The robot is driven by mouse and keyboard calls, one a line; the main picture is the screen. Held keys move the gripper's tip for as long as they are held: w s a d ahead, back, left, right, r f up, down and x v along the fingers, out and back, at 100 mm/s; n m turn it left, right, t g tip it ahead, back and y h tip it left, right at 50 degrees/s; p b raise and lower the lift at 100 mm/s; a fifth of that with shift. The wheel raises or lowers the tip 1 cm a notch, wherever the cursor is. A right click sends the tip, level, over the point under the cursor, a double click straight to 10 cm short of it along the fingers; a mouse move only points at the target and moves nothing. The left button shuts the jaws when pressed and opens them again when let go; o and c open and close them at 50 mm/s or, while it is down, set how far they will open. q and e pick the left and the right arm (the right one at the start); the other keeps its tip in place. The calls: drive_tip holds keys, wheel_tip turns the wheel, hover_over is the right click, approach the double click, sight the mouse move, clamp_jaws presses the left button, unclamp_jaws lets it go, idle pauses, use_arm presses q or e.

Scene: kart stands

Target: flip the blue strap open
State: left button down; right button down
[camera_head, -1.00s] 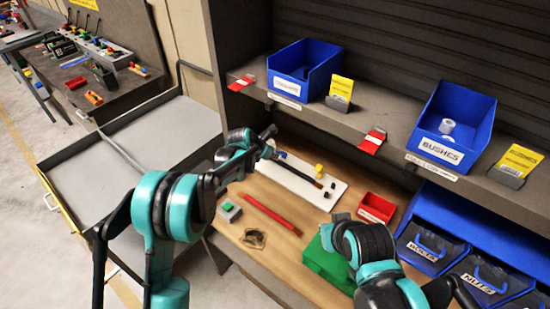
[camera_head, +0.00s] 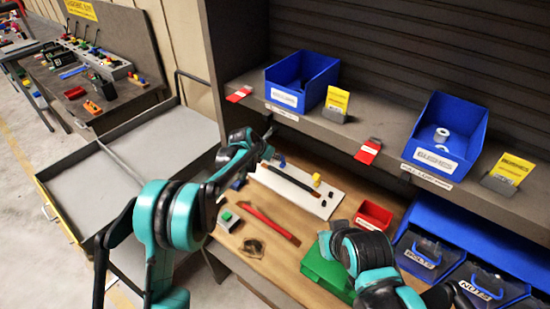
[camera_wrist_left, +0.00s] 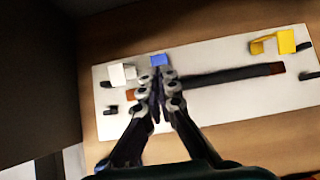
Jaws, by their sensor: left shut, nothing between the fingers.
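A white board (camera_head: 329,197) lies on the wooden bench, with a dark bar (camera_wrist_left: 225,77) along it. The small blue strap (camera_wrist_left: 159,60) is on the board near the bar's left end in the left wrist view; it shows as a blue bit in the head view (camera_head: 281,161). I cannot tell its exact fold. My left gripper (camera_wrist_left: 160,78) is shut and empty, its fingertips just short of the blue strap; contact is unclear. A white block (camera_wrist_left: 122,74) is left of it, and a yellow strap (camera_wrist_left: 275,42) stands at the bar's other end.
A red rod (camera_head: 270,224), a green-topped grey box (camera_head: 228,221), a green case (camera_head: 325,272) and a red bin (camera_head: 373,217) are on the bench. The shelf (camera_head: 320,119) with blue bins overhangs the back. My right arm is at lower right.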

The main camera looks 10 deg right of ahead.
use_arm(q)
drive_tip(key=shift+r, duration=0.1)
drive_tip(key=s+a+r, duration=0.3)
drive_tip(key=s+a, duration=0.7)
drive_tip(key=shift+s+a+r, duration=0.35)
drive_tip(key=shift+a, duration=0.05)
idle(0.3)
